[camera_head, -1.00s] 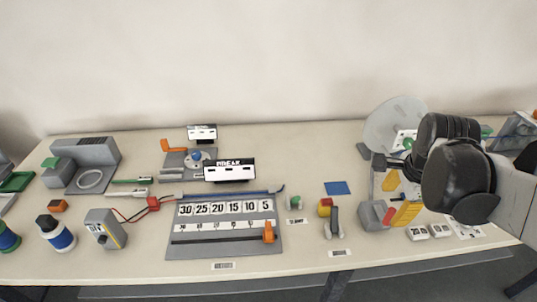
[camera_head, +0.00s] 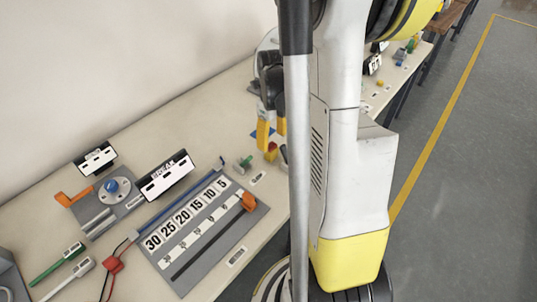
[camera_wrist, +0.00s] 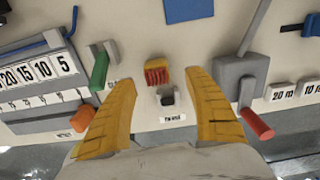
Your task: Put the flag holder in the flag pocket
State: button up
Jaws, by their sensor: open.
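My gripper (camera_wrist: 162,80) is open, with its yellow fingers spread and nothing seen between the tips. In the wrist view a small red and yellow block (camera_wrist: 157,76) lies between and below the fingers. Just beside it is a small grey and white piece with a dark middle (camera_wrist: 167,97), above a white label (camera_wrist: 172,119). I cannot tell for certain which pieces are the flag holder and the flag pocket. In the head view my gripper (camera_head: 270,142) points down over the block (camera_head: 271,152), close to it; contact cannot be told.
A green-handled piece (camera_wrist: 100,70) stands left of the fingers, and a grey lever with a red grip (camera_wrist: 257,124) right. A blue square (camera_wrist: 188,9) lies beyond. The numbered board (camera_head: 205,235) with an orange slider (camera_head: 249,202) is nearby. My column hides part of the table.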

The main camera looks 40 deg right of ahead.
aim_at(271, 148)
jog(key=f+b, duration=0.1)
jog(key=f, duration=0.2)
jog(key=f+b, duration=0.1)
jog(key=f, duration=0.1)
jog(key=shift+a+f+b, duration=0.25)
jog(key=shift+b, duration=0.1)
jog(key=shift+r, duration=0.15)
grip_shut()
jog(key=shift+r+p, duration=0.45)
jog(key=shift+r, duration=0.2)
notch_tip(271, 148, up, 3)
jog(key=shift+f+p, duration=0.1)
jog(key=shift+p, duration=0.65)
jog(key=d+r+p, duration=0.1)
jog(key=d+r, duration=0.1)
jog(key=d, duration=0.2)
jog(key=d+r+p, duration=0.1)
jog(key=d+r, duration=0.1)
jog(key=d, duration=0.1)
jog(key=s+d+r+p, duration=0.1)
jog(key=d+r, duration=0.2)
jog(key=d, duration=0.1)
jog(key=shift+d, duration=0.3)
jog(key=shift+p, duration=0.35)
